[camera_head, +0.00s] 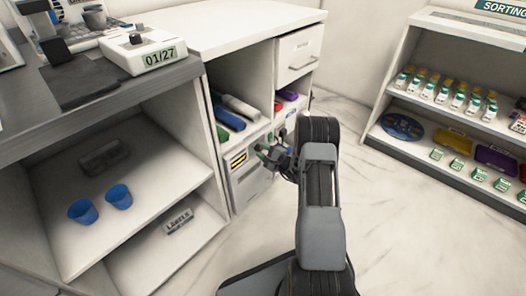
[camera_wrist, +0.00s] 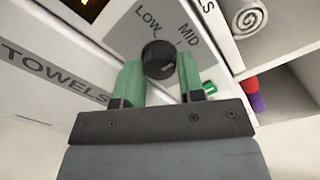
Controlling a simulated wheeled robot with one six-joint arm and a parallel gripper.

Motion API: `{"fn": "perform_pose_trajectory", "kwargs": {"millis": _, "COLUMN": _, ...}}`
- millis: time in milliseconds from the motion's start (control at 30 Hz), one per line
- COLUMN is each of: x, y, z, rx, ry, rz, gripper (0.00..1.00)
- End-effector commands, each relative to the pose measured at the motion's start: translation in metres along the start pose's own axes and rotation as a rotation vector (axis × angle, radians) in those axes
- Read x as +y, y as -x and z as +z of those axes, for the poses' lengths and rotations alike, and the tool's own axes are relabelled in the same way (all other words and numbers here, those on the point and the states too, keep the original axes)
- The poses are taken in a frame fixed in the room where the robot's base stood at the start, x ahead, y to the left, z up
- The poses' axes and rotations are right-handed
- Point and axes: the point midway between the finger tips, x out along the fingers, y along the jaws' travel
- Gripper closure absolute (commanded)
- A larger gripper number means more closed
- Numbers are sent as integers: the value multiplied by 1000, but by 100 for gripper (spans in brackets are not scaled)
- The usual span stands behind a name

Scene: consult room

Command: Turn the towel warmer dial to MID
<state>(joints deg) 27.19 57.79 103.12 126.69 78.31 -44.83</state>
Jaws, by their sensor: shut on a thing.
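The towel warmer (camera_head: 246,185) is a light cabinet under the counter, with a small lit amber display. In the wrist view its front shows the word TOWELS and a grey dial panel (camera_wrist: 120,37) printed LOW and MID. The round black dial (camera_wrist: 159,58) sits below these words. My gripper (camera_wrist: 161,69) has its two green fingers on either side of the dial, shut on it. In the head view my gripper (camera_head: 274,155) is at the warmer's upper right front, and the dial is hidden. I cannot tell which word the dial's pointer faces.
A small green light (camera_wrist: 209,88) is right of the dial. Open shelves with colored items (camera_head: 229,118) are above the warmer. A sorting shelf (camera_head: 447,110) is at the right, with clear floor between.

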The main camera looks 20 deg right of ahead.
Motion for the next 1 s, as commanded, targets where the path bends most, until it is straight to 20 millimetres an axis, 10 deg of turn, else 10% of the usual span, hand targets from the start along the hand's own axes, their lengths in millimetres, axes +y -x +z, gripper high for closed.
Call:
{"fn": "perform_pose_trajectory", "kwargs": {"millis": 33, "x": 0, "y": 0, "z": 0, "rx": 1, "ry": 0, "rz": 0, "gripper": 88}}
{"fn": "perform_pose_trajectory", "kwargs": {"millis": 67, "x": 0, "y": 0, "z": 0, "rx": 1, "ry": 0, "rz": 0, "gripper": 63}}
{"fn": "perform_pose_trajectory", "kwargs": {"millis": 300, "x": 0, "y": 0, "z": 0, "rx": 0, "ry": 0, "rz": 0, "gripper": 40}}
{"fn": "perform_pose_trajectory", "kwargs": {"millis": 667, "x": -1, "y": 7, "z": 0, "rx": 2, "ry": -1, "rz": 1, "gripper": 39}}
{"fn": "perform_pose_trajectory", "kwargs": {"millis": 1000, "x": -3, "y": 71, "z": 0, "rx": 5, "ry": -3, "rz": -1, "gripper": 39}}
